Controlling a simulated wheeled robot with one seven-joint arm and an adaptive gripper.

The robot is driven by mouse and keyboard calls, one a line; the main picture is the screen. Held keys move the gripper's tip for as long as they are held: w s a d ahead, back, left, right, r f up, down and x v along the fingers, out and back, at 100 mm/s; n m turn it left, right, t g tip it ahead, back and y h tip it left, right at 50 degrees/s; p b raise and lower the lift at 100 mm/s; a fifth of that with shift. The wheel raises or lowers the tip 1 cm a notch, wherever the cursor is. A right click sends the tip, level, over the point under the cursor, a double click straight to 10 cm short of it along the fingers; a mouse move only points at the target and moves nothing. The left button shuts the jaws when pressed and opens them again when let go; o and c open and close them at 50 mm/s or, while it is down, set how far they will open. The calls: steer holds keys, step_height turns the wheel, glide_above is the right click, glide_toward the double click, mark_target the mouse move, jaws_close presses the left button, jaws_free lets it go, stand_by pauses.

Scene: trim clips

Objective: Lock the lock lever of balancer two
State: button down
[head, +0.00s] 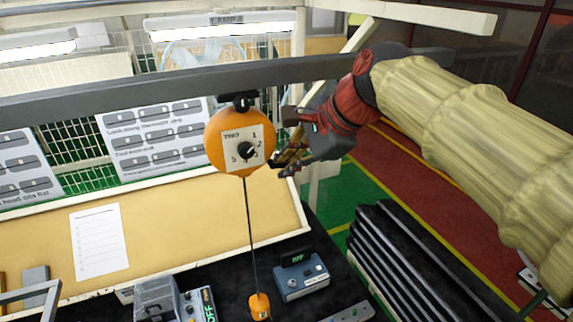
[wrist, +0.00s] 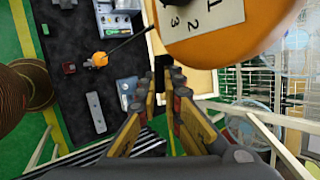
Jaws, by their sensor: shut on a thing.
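My gripper (head: 281,168) is at the housing's right side. In the wrist view, the housing (wrist: 262,30) fills the upper right, beside the fingers. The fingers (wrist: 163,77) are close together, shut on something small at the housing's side. The lock lever is not clearly visible; the fingers hide that spot.
Below is a dark bench with a blue device (head: 301,279) and other boxes. A tan board (head: 170,225) and white instruction sheets (head: 155,135) stand behind. Stacked black strips (head: 400,260) lie at the right. A white post stands behind my gripper.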

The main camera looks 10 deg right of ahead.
steer(key=c, duration=2)
jaws_free()
steer(key=v, duration=1.2)
